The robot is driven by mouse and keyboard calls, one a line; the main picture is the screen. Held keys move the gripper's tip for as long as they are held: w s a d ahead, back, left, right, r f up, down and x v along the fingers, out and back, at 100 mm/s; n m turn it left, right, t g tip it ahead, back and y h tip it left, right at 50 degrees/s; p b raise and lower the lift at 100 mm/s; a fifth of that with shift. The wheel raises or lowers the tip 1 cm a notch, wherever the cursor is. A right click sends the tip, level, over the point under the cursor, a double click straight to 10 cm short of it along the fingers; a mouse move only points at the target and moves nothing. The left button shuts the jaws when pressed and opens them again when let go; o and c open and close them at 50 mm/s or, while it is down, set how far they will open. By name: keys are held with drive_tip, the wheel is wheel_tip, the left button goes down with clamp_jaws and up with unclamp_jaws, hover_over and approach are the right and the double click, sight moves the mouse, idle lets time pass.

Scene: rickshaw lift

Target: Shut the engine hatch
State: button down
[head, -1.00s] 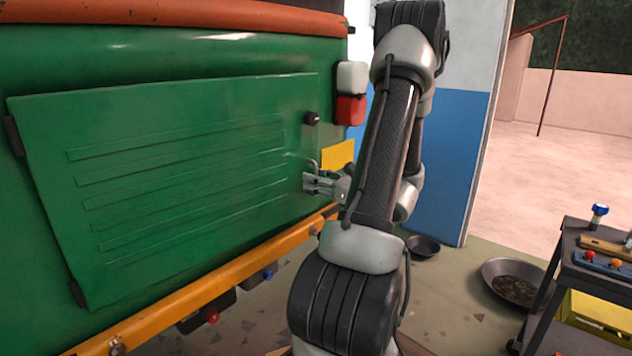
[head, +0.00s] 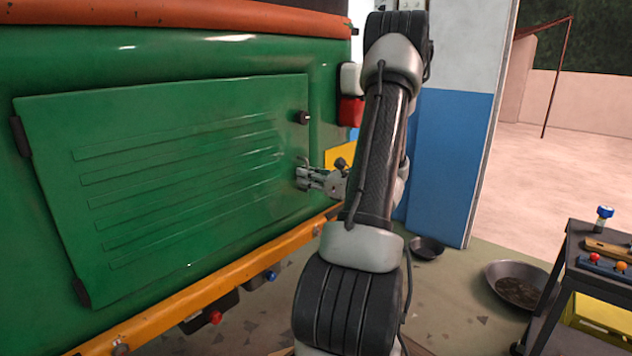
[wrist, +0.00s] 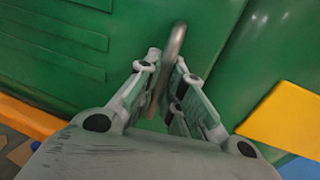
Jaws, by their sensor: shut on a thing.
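The engine hatch (head: 190,175) is a green ribbed panel on the back of the green rickshaw, with dark hinges at its left edge. It lies close to the body; I cannot tell whether its right edge is fully flush. A bent metal handle (wrist: 174,48) stands out near the hatch's right edge. My gripper (head: 303,177) is shut on this handle. In the wrist view my gripper (wrist: 165,80) has its fingers on both sides of the handle, which partly hides behind them. A dark round knob (head: 302,117) sits near the hatch's upper right corner.
An orange bumper (head: 215,275) runs below the hatch. A yellow plate (head: 338,156) and a red and white lamp (head: 350,108) are right of it. A dark tool cart (head: 590,262) and metal pans (head: 515,285) stand at the right. Some floor is free between.

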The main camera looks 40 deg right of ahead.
drive_tip(key=shift+w+d+r, duration=0.1)
drive_tip(key=shift+w, duration=0.25)
drive_tip(key=c, duration=1.5)
unclamp_jaws()
drive_tip(key=shift+w, duration=0.15)
drive_tip(key=v, duration=1.2)
